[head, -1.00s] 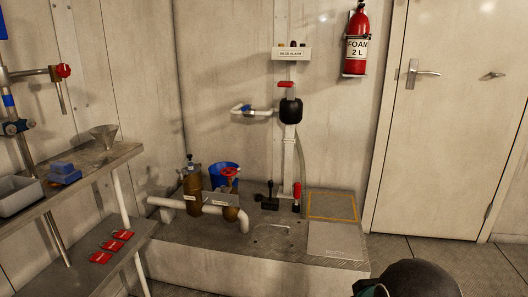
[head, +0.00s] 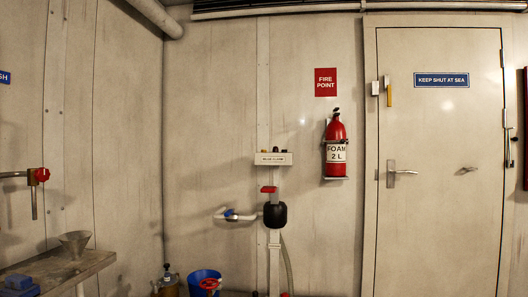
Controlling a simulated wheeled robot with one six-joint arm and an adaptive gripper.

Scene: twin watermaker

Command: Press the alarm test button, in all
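A pale alarm box (head: 272,158) is fixed to the wall left of the fire extinguisher. Its front label is too small to read surely here, though it seems to say bilge alarm. A few small dark and amber knobs or lamps (head: 276,150) stand along its top; I cannot tell which one is the test button. My gripper is not in view.
Below the box are a red-handled black pump body (head: 275,215) and a white pipe (head: 238,216). A foam extinguisher (head: 336,150) hangs to the right, beside a closed door (head: 437,230).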

